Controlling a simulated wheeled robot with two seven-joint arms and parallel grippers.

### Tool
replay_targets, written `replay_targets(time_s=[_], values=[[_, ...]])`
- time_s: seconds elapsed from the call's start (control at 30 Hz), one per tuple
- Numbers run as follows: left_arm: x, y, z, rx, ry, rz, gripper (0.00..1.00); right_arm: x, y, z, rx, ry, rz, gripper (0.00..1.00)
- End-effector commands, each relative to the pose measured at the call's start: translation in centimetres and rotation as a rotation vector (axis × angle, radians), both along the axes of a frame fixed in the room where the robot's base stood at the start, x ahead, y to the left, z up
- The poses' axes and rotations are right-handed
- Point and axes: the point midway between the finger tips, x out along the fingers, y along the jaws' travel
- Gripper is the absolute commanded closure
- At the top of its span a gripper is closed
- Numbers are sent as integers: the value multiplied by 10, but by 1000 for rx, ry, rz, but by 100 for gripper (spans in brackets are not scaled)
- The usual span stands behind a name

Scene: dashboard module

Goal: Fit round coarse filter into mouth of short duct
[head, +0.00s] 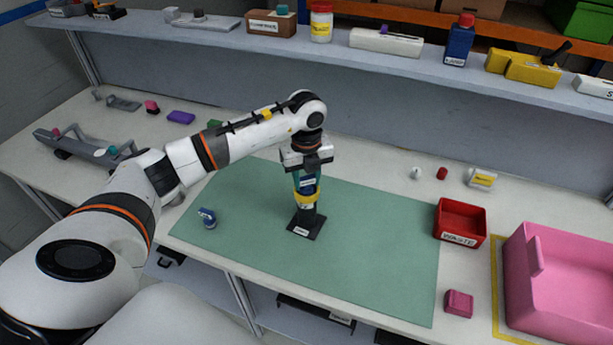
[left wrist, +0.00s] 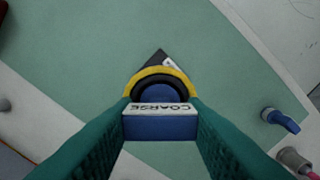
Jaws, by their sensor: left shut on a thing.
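The short duct stands upright on the green mat, with a dark square base (head: 305,228) and a yellow ring (head: 307,205) at its mouth. My left gripper (head: 306,184) points straight down above it, shut on the blue coarse filter. In the left wrist view the teal fingers pinch the filter's blue block, labelled COARSE (left wrist: 160,109). Its round blue part (left wrist: 159,95) appears inside the duct's black and yellow rings (left wrist: 160,74). The filter is at the mouth; I cannot tell how deep it sits, since the fingers hide its sides. My right gripper is not in view.
A red waste bin (head: 460,222) and a pink tub (head: 560,285) are at the right. The green mat (head: 370,240) around the duct is mostly clear. A loaded shelf (head: 330,48) runs behind.

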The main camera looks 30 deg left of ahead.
Motion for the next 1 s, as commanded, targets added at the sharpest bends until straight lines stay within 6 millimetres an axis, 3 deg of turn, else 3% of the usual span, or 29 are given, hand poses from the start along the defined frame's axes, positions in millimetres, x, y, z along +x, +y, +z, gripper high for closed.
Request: replay_targets(time_s=[0.03, 0.07, 0.2, 0.53, 0.63, 1.0], values=[[0, 0, -3, 0, 0, 0, 84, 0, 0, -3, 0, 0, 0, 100], [0, 0, -3, 0, 0, 0, 61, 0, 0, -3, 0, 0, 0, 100], [0, 0, -2, 0, 0, 0, 41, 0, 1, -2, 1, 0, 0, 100], [0, 0, 3, 0, 0, 0, 41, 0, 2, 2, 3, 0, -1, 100], [1, 0, 11, 1, -3, 0, 41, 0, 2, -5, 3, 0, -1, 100], [1, 0, 87, 0, -5, 1, 41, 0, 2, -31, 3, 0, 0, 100]])
